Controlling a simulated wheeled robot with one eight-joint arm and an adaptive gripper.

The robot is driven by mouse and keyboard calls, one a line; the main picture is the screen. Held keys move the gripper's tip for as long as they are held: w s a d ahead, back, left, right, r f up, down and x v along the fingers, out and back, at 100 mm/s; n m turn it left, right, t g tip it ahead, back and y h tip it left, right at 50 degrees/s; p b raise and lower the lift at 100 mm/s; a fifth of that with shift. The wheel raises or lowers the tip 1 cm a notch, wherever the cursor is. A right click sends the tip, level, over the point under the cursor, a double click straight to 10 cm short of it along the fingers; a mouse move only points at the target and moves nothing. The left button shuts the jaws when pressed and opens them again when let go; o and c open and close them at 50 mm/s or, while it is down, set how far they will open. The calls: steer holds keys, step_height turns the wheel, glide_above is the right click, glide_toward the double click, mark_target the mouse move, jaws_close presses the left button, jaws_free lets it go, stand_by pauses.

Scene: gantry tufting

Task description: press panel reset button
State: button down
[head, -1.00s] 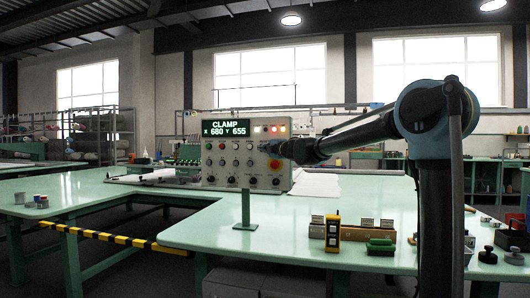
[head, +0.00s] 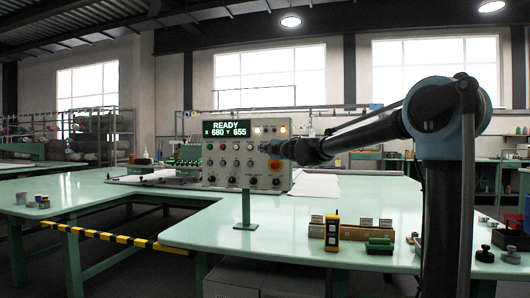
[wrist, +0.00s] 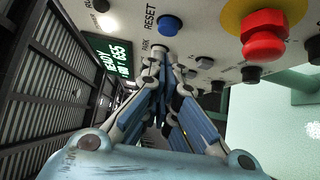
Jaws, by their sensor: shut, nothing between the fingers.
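The grey control panel (head: 222,170) stands on a post on the green table, its display (head: 226,128) reading READY, X 680 Y 655. In the wrist view, the blue button (wrist: 170,25) beside the RESET label is uncovered. My gripper (wrist: 159,54) is shut and empty, its tips close to the panel face beside the PARK label, one place along from the blue button. The tips hide the spot there, and I cannot tell whether they touch. In the head view, my gripper (head: 270,147) is at the panel's right side and the blue button cannot be made out.
A red emergency stop (wrist: 265,37) on a yellow disc sits close to my gripper, with a small dark button (wrist: 204,62) between. A yellow-black striped bar (head: 100,236) spans the table gap.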

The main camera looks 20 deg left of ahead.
steer(key=v, duration=0.8)
steer(key=shift+s+d, duration=0.15)
steer(key=shift+d, duration=0.15)
steer(key=shift+f, duration=0.1)
